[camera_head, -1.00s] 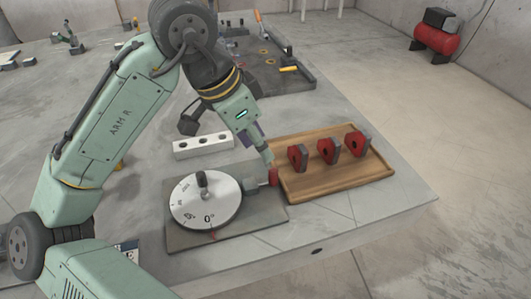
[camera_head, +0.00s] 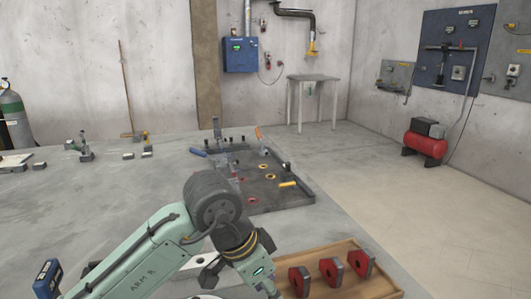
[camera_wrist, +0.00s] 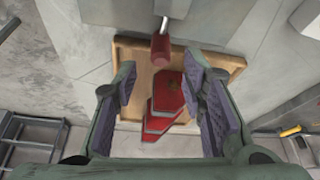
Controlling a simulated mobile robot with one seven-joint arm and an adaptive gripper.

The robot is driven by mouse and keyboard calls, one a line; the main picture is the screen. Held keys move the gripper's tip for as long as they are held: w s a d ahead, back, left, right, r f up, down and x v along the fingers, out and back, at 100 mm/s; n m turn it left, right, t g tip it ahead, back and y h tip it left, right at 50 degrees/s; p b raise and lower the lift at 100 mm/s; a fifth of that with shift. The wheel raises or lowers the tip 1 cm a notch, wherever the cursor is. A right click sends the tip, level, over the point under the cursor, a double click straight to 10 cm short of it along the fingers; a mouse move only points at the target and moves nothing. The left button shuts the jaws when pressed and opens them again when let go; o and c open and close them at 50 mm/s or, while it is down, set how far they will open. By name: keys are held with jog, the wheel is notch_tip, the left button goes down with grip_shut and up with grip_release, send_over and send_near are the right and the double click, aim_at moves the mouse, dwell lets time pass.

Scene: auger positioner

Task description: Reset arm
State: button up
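My gripper (camera_wrist: 160,70) is open in the wrist view, its purple-padded fingers apart with nothing between the pads. A red handle (camera_wrist: 160,48) on a metal rod (camera_wrist: 163,24) shows ahead of the fingertips, apart from them. Beyond and below the fingers is a wooden tray (camera_wrist: 133,55) with red blocks (camera_wrist: 170,92). In the head view my arm's wrist (camera_head: 258,268) is at the bottom edge and the fingers are cut off. The wooden tray (camera_head: 345,248) stands to its right with three red blocks (camera_head: 331,271). Only a sliver of the round white dial (camera_head: 207,297) shows.
A white block with holes (camera_head: 205,262) lies partly behind my arm. A dark tool tray (camera_head: 298,192) sits farther back on the bench. A small table (camera_head: 312,79) and a red compressor (camera_head: 425,145) stand beyond. The floor at right is clear.

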jog(key=x, duration=0.2)
jog(key=a+x, duration=0.1)
jog(key=x, duration=0.1)
jog(key=shift+f, duration=0.25)
jog(key=shift+s+a+r, duration=0.1)
jog(key=shift+s+a, duration=0.15)
jog(key=shift+a, duration=0.15)
jog(key=shift+d, duration=0.1)
